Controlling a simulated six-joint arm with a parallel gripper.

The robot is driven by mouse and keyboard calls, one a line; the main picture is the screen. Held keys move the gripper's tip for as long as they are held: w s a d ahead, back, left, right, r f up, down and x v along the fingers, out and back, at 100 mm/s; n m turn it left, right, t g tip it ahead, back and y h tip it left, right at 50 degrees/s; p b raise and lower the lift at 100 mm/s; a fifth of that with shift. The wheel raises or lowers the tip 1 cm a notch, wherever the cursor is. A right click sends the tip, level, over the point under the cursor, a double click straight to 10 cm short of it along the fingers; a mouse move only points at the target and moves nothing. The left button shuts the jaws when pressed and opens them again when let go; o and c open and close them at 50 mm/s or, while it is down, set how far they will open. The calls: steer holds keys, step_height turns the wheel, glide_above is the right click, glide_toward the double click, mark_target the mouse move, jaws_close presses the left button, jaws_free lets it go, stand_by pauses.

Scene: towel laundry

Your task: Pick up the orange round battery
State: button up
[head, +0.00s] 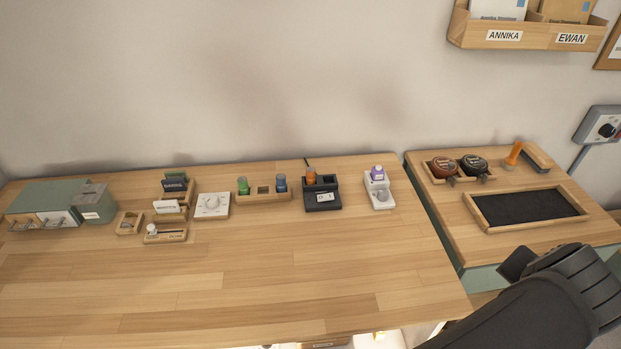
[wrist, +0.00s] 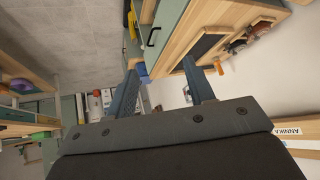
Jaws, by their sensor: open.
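The orange round battery (head: 311,175) stands upright in the left slot of a black charger (head: 322,203) at the back of the wooden table. Its lower part is hidden in the slot. The charger's right slot looks empty. My gripper (wrist: 160,64) is open and empty in the wrist view, with its two fingers spread apart. In the head view my dark arm is at the lower right, beside the right-hand cabinet and far from the battery. The battery cannot be made out in the wrist view.
Left of the charger, a wooden holder (head: 263,197) has green and blue batteries. Right of it, a white stand (head: 379,197) holds a purple-topped item. A dark-lined tray (head: 478,222) and an orange-handled object (head: 514,153) are on the right cabinet. The table's front is clear.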

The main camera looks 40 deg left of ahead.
steer(key=w+d+r+n+t, duration=0.1)
steer(key=w+d+r+t, duration=0.35)
steer(key=w+r, duration=1)
steer(key=w+a+n+g+y, duration=0.1)
steer(key=w+a+n+y, duration=0.2)
steer(key=w+a+n, duration=0.35)
steer(key=w+a+f+n+g+y, duration=0.1)
steer(key=w+a+n+g, duration=0.1)
steer(key=a, duration=0.5)
steer(key=w+a+f+n+g+y, duration=0.1)
steer(key=a+g+y, duration=0.1)
steer(key=a, duration=0.4)
steer(key=n+g+h, duration=0.5)
steer(key=n+g, duration=0.2)
steer(key=n, duration=0.8)
glide_above(311, 170)
step_height(311, 170, down, 8)
step_height(311, 170, down, 11)
steer(key=shift+s+a+f, duration=0.1)
steer(key=shift+s+a, duration=0.05)
steer(key=shift+w+f, duration=0.2)
steer(key=shift+f, duration=2.6)
jaws_close()
